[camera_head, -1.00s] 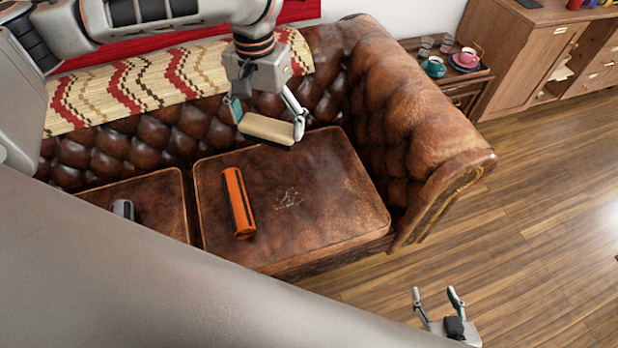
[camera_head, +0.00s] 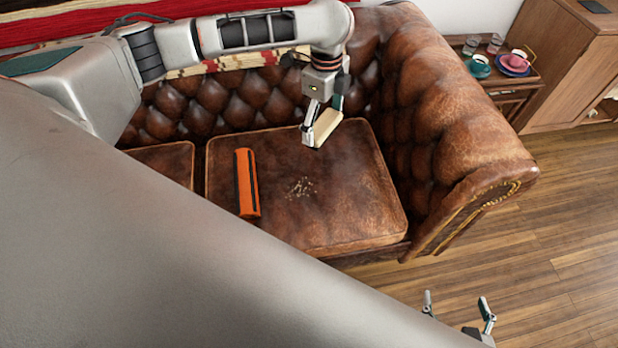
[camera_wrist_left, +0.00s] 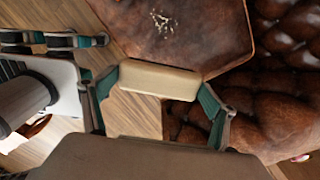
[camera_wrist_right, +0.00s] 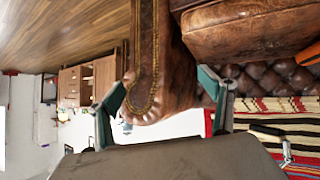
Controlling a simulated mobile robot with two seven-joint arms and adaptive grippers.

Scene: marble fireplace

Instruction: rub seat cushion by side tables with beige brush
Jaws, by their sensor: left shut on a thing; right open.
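The brown leather seat cushion (camera_head: 340,215) by the side table bears a patch of pale crumbs (camera_head: 301,187) near its middle; the crumbs also show in the left wrist view (camera_wrist_left: 163,22). My left gripper (camera_head: 319,128) is shut on the beige brush (camera_head: 327,127) and holds it near the cushion's back right part, right of and behind the crumbs. Whether the brush touches the leather I cannot tell. The brush spans both fingers in the left wrist view (camera_wrist_left: 160,79). My right gripper (camera_head: 458,306) is open and empty in front of the sofa, over the floor.
An orange and black object (camera_head: 247,183) lies on the cushion's left part. The sofa's armrest (camera_head: 455,125) rises on the right. Beyond it a side table (camera_head: 513,80) bears cups and glasses, beside a wooden cabinet (camera_head: 565,65). The wooden floor (camera_head: 560,240) is open at right.

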